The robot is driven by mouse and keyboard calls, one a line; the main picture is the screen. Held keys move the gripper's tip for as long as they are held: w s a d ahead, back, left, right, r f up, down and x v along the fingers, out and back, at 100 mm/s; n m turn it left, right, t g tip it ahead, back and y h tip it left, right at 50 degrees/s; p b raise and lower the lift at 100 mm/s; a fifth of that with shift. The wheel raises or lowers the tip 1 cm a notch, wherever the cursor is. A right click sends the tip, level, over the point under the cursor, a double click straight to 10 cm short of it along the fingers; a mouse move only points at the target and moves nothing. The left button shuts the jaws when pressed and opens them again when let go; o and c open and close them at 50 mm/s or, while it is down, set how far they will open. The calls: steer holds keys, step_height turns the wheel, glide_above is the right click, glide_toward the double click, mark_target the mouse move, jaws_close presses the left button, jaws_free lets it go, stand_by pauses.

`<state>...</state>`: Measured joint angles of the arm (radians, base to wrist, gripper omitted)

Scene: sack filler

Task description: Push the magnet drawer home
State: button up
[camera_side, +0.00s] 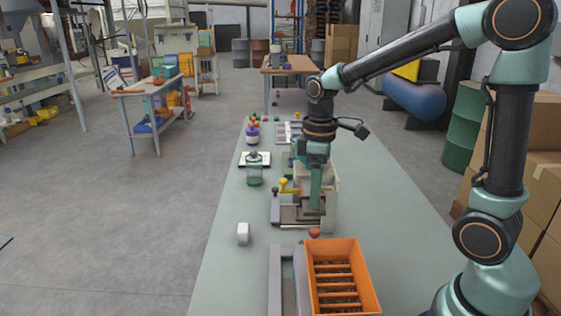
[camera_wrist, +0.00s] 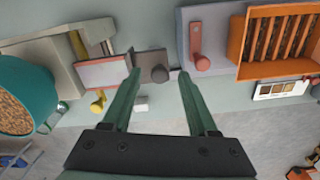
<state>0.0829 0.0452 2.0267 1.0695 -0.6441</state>
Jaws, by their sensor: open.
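What looks like the magnet drawer (camera_wrist: 103,72) is a pale tray with a brown rim, sticking out of a cream housing (camera_wrist: 42,50) in the wrist view. In the side view my gripper (camera_side: 315,207) points down over the housing and hides part of the drawer (camera_side: 290,213).
An orange slatted bin (camera_side: 337,270) stands at the near end, beside a grey block with a red lever (camera_wrist: 195,45). A yellow knob (camera_wrist: 98,104) sits by the drawer. A teal tub of grain (camera_wrist: 22,85), a glass jar (camera_side: 254,168) and a white block (camera_side: 243,233) are nearby.

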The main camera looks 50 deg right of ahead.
steer(key=shift+c, duration=0.3)
jaws_close()
stand_by(1.2)
